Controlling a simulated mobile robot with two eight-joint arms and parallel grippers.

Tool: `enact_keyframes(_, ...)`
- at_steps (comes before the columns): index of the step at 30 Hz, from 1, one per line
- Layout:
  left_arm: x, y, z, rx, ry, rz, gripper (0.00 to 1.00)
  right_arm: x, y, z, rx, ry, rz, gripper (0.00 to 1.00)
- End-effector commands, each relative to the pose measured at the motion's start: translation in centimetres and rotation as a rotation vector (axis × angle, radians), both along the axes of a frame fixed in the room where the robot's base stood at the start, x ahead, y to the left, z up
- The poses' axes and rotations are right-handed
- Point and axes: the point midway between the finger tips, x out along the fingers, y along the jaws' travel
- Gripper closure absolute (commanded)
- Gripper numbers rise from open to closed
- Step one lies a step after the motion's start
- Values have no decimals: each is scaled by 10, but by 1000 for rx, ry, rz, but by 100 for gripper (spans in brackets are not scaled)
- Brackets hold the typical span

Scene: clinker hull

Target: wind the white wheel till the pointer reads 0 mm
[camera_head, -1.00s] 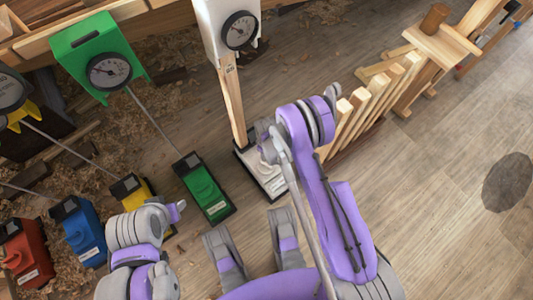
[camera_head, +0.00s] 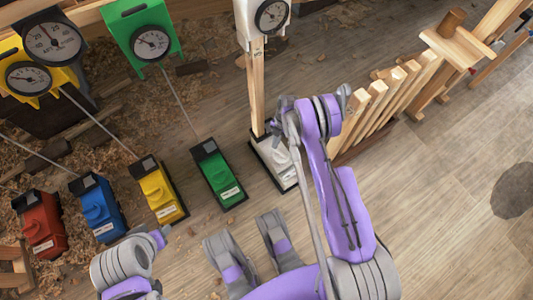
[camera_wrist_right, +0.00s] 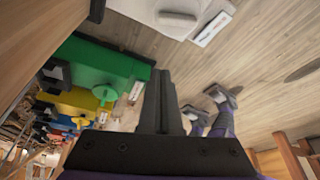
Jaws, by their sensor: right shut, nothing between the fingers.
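The white unit (camera_head: 262,150) stands on the floor, with a wooden post rising to a white gauge (camera_head: 271,15) at the top edge of the head view. The gauge's pointer is too small to read. The white wheel (camera_head: 281,157) on the unit is partly hidden behind my right arm. In the right wrist view the white wheel (camera_wrist_right: 177,19) shows at the top edge, partly cut off. My right gripper (camera_wrist_right: 160,75) is shut and empty, its fingertips apart from the wheel in that picture. In the head view its fingers are hard to make out.
A green unit (camera_head: 213,165) stands left of the white one, then yellow (camera_head: 160,188), blue (camera_head: 97,207) and red (camera_head: 39,223) units. A slatted wooden rack (camera_head: 385,100) stands to the right. The wooden floor (camera_head: 430,210) at the right is clear.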

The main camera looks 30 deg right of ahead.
Motion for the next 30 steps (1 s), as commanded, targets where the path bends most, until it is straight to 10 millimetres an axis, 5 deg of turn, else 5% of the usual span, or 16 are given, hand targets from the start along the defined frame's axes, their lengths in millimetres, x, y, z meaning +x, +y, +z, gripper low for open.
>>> enact_keyframes(5,1,0,-5,0,1,0,50,-2,4,-17,4,-2,11,100)
enact_keyframes(17,4,0,-24,0,3,0,50,-14,30,-96,3,-2,10,100)
enact_keyframes(30,6,0,-31,0,2,0,50,3,-7,-94,3,-2,9,100)
